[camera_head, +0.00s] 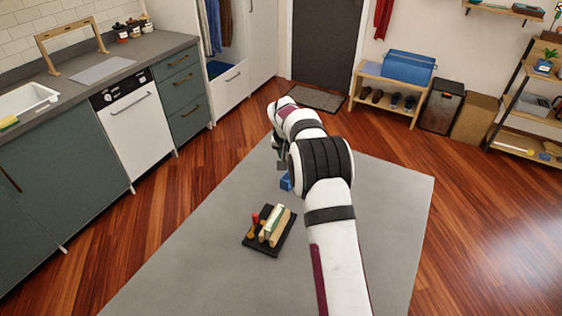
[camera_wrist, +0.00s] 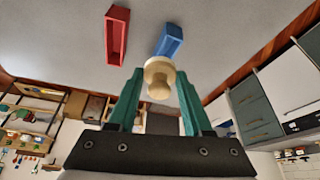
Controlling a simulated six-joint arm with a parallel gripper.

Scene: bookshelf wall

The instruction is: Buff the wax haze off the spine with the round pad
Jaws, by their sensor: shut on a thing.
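My gripper (camera_wrist: 158,92) has green fingers closed on the pale wooden knob of the round pad (camera_wrist: 158,66). The pad's cream disc shows just past the fingertips, held over the grey table. In the head view my arm hides most of the gripper and the pad. A black holder (camera_head: 250,242) on the table carries several upright or leaning items, one cream and green, others tan, and a red-topped one. I cannot tell which surface is the waxed spine, and no haze shows clearly.
A blue block-like box (camera_head: 286,182) lies beside my gripper on the grey table (camera_head: 180,260); it also shows in the wrist view (camera_wrist: 170,40). A red box (camera_wrist: 117,35) shows there too, hidden in the head view. The table's near left and right parts are clear.

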